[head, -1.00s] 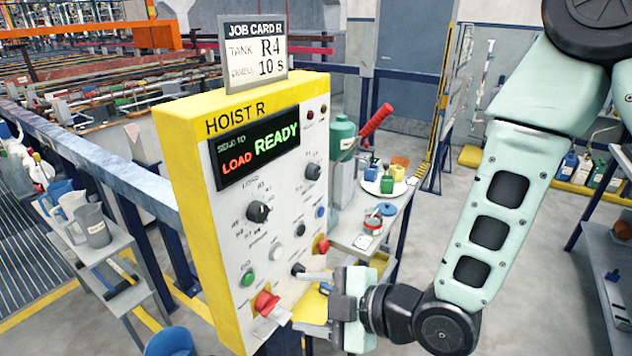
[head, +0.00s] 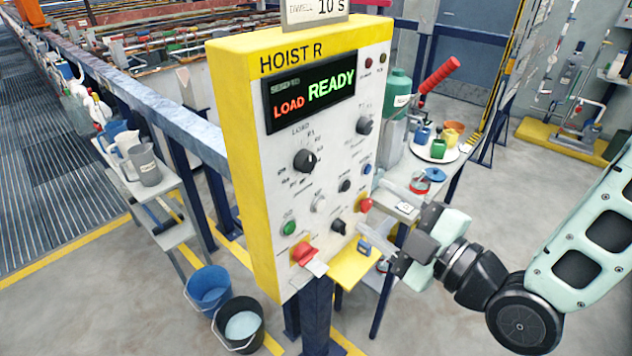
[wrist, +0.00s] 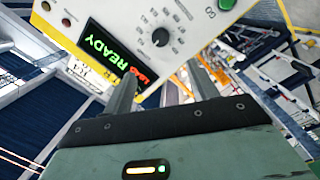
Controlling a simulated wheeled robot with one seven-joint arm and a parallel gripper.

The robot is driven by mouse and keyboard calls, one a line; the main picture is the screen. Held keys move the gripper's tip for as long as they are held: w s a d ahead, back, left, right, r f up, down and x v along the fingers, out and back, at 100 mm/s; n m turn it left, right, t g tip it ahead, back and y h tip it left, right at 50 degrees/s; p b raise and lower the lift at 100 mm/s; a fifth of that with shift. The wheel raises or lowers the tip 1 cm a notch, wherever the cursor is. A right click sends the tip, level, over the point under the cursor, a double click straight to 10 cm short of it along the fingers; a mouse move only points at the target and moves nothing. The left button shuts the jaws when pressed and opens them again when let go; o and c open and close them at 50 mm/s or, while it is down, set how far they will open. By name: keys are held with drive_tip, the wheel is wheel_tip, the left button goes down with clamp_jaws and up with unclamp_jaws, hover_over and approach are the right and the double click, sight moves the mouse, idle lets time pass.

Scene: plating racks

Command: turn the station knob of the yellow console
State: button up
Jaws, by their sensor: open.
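The yellow console (head: 240,150) labelled HOIST R stands upright in the middle of the head view, its display reading "SEND TO LOAD" and "READY". The station knob (head: 304,160), a round black dial ringed by LOAD and R-number marks, sits left of centre on the white face. It also shows in the wrist view (wrist: 160,37), just beyond the fingertips. My gripper (head: 374,215) is open and empty, at the lower right of the console. In the wrist view its two fingers (wrist: 162,78) are spread and point towards the console face, apart from the knob.
Other controls crowd the face: a smaller black knob (head: 364,125), a green button (head: 289,228) and a red knob (head: 303,253) with a tag. A side table (head: 450,160) with containers stands behind right. Buckets (head: 208,288) stand on the floor below left.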

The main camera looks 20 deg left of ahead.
sight(309, 164)
drive_tip(key=shift+w+a+f+b, duration=0.1)
drive_tip(key=shift+a+f+b, duration=0.2)
drive_tip(key=shift+b, duration=0.9)
drive_tip(key=p+x, duration=0.2)
drive_tip(key=x, duration=0.2)
drive_tip(key=p+x, duration=0.2)
drive_tip(key=x, duration=0.3)
drive_tip(key=p+x, duration=0.2)
drive_tip(key=x, duration=0.2)
drive_tip(key=shift+a+r+p, duration=0.15)
drive_tip(key=shift+r+p, duration=0.2)
drive_tip(key=shift+w+a+f, duration=0.1)
drive_tip(key=shift+w+a, duration=0.25)
drive_tip(key=shift+a, duration=0.2)
drive_tip(key=c, duration=1)
